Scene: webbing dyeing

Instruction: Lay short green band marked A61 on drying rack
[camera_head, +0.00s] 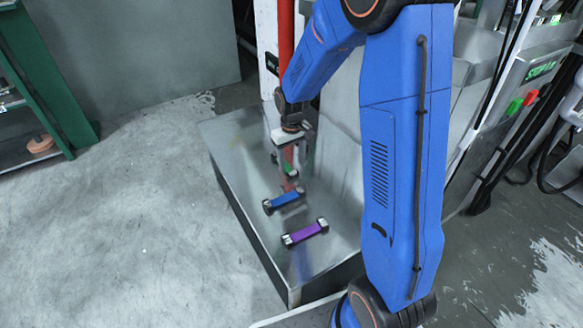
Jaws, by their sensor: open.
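My gripper (286,160) points down over the far part of a low metal platform (237,151), its jaws open. A small green piece (291,170) shows at the fingertips, mostly hidden by the gripper; it may be the green band. I cannot read any A61 mark, and I cannot tell whether the piece touches the fingers. A blue band piece (285,200) and a purple band piece (306,233), both with dark and pale ends, lie on the platform nearer to me. I cannot identify a drying rack for certain.
A green-framed shelf (40,75) stands at the left, with a round orange-brown item (40,144) low on it. A red vertical pipe (286,35) rises behind the platform. A machine with red and green buttons (522,103) and hanging cables stands at the right. The left floor is clear.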

